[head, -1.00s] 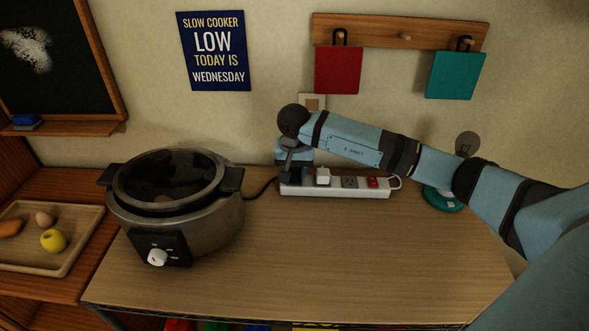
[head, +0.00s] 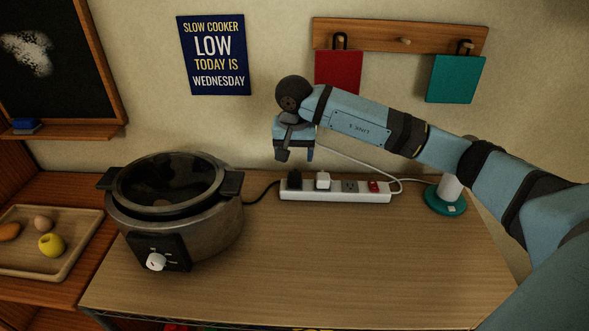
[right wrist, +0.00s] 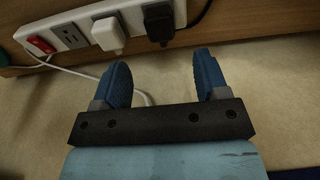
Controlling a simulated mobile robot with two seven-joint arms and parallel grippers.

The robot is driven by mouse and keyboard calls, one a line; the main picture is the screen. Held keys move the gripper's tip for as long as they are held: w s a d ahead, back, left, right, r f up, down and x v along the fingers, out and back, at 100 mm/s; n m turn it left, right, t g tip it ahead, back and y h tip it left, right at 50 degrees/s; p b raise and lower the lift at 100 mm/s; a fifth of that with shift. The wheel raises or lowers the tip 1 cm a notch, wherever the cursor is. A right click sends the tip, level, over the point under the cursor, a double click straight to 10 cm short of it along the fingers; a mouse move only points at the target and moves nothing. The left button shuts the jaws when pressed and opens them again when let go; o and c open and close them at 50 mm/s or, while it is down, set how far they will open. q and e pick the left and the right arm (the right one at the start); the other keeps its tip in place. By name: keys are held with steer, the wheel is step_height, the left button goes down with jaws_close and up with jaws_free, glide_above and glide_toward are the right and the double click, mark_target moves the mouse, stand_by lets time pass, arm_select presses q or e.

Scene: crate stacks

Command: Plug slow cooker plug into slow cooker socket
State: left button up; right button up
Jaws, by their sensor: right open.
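The slow cooker (head: 175,205) stands at the left of the wooden table, its black cord running to the power strip (head: 335,196). The black plug (head: 294,180) sits in the strip's left end socket; it also shows in the right wrist view (right wrist: 158,22), seated against the strip's face. A white plug (head: 323,179) is in the socket beside it. My right gripper (head: 294,157) is above and apart from the black plug, fingers open and empty; the right wrist view shows the gap between its blue fingers (right wrist: 165,80). My left gripper is not in view.
A green-based lamp (head: 446,198) stands right of the strip, with a white cord to it. The red switch (head: 374,186) is on the strip's right end. A tray (head: 50,240) with food is at far left. The table front is clear.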

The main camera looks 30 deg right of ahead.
steer(key=r, duration=0.5)
steer(key=shift+s+a+r, duration=0.2)
steer(key=shift+s+r, duration=0.05)
steer(key=shift+r, duration=0.15)
steer(key=shift+r, duration=0.1)
